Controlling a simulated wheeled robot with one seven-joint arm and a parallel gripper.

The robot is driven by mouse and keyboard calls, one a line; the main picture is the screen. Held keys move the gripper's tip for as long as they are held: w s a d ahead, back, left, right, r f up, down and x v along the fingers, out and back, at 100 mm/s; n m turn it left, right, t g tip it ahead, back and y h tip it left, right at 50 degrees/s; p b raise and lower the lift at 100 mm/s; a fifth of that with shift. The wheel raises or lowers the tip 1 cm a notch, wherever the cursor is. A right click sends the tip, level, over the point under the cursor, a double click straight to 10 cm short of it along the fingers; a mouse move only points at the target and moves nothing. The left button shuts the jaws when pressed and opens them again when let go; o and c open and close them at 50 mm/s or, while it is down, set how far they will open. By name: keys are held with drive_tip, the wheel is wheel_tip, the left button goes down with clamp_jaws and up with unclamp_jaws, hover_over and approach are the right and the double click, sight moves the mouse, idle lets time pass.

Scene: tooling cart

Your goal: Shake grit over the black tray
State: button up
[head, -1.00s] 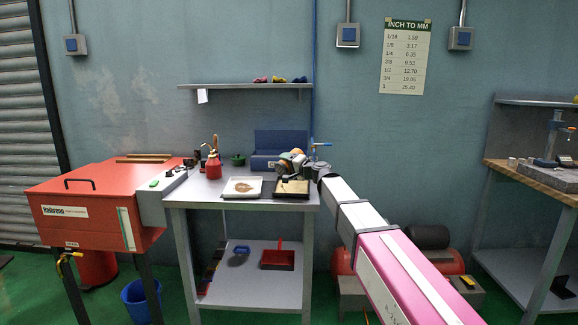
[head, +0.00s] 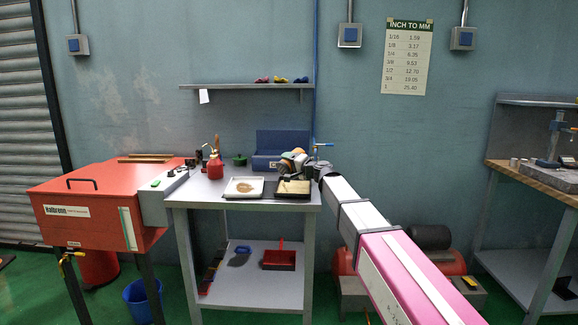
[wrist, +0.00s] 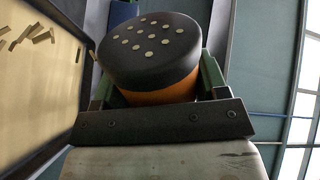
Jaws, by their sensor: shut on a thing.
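The black tray (head: 293,197) lies at the right front of the grey cart top, with a pale tan surface inside. In the wrist view the tray's dark rim (wrist: 84,90) is at the left, with several small tan strips on its floor. My gripper (head: 297,163) is above the tray's back part. It is shut on a shaker (wrist: 150,50) with a black, round cap dotted with pale holes and an orange body. The shaker is tilted, its cap facing the wrist camera. Whether grit is falling is too small to tell.
A white tray (head: 230,195) with a brown pile stands left of the black tray. A red oil can (head: 215,167), a green pot (head: 239,160) and a blue box (head: 282,142) stand behind. An orange cabinet (head: 95,200) adjoins on the left.

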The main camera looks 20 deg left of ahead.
drive_tip(key=shift+w+a, duration=0.2)
drive_tip(key=shift+w, duration=0.65)
drive_tip(key=shift+w+a, duration=0.15)
drive_tip(key=shift+w, duration=0.65)
drive_tip(key=shift+w, duration=0.1)
drive_tip(key=shift+w+a, duration=0.25)
drive_tip(key=shift+w, duration=0.85)
drive_tip(key=shift+w+a, duration=0.2)
drive_tip(key=shift+w, duration=0.85)
drive_tip(key=shift+w+a, duration=0.25)
drive_tip(key=shift+w, duration=0.85)
drive_tip(key=shift+w+a, duration=0.25)
drive_tip(key=shift+w, duration=0.85)
drive_tip(key=shift+d, duration=0.1)
drive_tip(key=shift+s+d+r, duration=0.35)
drive_tip(key=shift+s+d, duration=0.6)
drive_tip(key=shift+s+d+r, duration=0.3)
drive_tip(key=shift+s+d, duration=0.6)
drive_tip(key=shift+s, duration=0.1)
drive_tip(key=shift+s+d+r, duration=0.35)
drive_tip(key=shift+s+d, duration=0.6)
